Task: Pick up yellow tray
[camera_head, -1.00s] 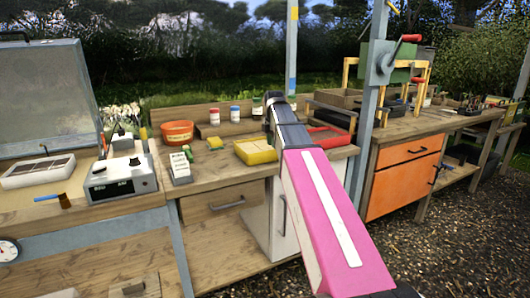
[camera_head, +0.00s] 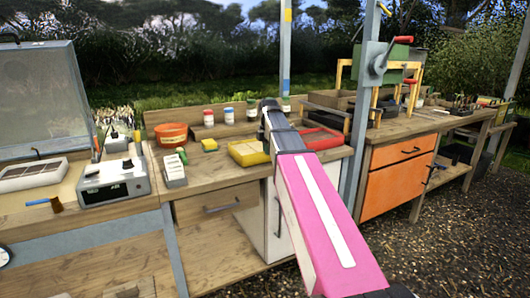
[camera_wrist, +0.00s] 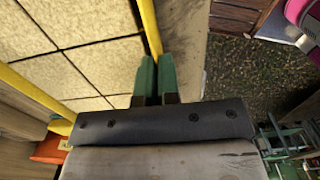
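The yellow tray (camera_head: 251,159) sits on the wooden bench, left of my arm, in the head view. In the wrist view its thin yellow rim (camera_wrist: 148,22) and pale, squared inside fill the upper left. My gripper (camera_wrist: 157,77) has two green fingers close together, with the rim running down between their tips. The narrow gap matches the rim, so the fingers appear shut on it. In the head view my arm hides the fingers and the tray's right edge.
A red tray (camera_head: 321,139) lies right of my arm. A grey post (camera_head: 362,118) rises on the right. Jars line the bench's back.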

